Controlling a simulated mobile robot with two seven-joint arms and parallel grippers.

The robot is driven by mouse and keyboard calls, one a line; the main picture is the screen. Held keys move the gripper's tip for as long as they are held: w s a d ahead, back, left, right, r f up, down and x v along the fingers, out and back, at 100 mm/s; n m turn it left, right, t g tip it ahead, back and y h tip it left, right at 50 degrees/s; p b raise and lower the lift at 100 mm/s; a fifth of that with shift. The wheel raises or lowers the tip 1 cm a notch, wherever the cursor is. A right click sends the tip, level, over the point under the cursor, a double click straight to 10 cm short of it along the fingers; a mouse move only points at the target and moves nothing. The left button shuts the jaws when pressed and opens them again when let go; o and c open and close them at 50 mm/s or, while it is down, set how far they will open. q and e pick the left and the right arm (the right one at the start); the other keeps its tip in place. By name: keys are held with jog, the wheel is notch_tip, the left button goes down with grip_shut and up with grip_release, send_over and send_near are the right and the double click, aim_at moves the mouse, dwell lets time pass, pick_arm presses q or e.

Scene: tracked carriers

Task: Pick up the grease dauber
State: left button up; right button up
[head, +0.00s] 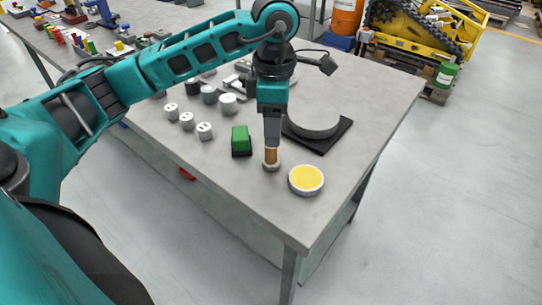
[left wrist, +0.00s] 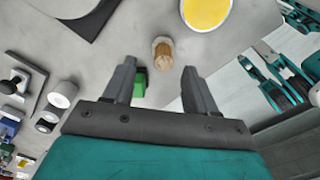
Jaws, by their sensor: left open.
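The grease dauber (head: 271,158) stands upright on the grey table, with a brown wooden handle and a pale round foot. It also shows in the left wrist view (left wrist: 163,54), just beyond the fingertips and roughly centred between them. My left gripper (head: 272,142) points down right above the dauber's handle. In the left wrist view its two fingers (left wrist: 159,70) are apart with nothing held between them. In the head view the fingers cover part of the handle's top, so I cannot tell how far they reach around it. My right gripper is not in view.
A round tin with yellow contents (head: 306,178) stands close to the right of the dauber. A green block (head: 240,139) is to the left. A grey disc on a black plate (head: 313,121) lies behind. Several white cylinders (head: 205,131) stand farther left. The table's front corner is bare.

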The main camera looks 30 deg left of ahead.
pick_arm(q)
jog(key=f, duration=0.3)
jog(key=s+f, duration=0.1)
jog(key=f, duration=0.1)
jog(key=shift+a, duration=0.1)
jog(key=shift+w+f, duration=0.1)
jog(key=shift+f, duration=0.35)
grip_shut()
jog(key=shift+r, duration=0.1)
notch_tip(320, 180, up, 20)
jog(key=p, duration=0.3)
jog(key=shift+p, duration=0.3)
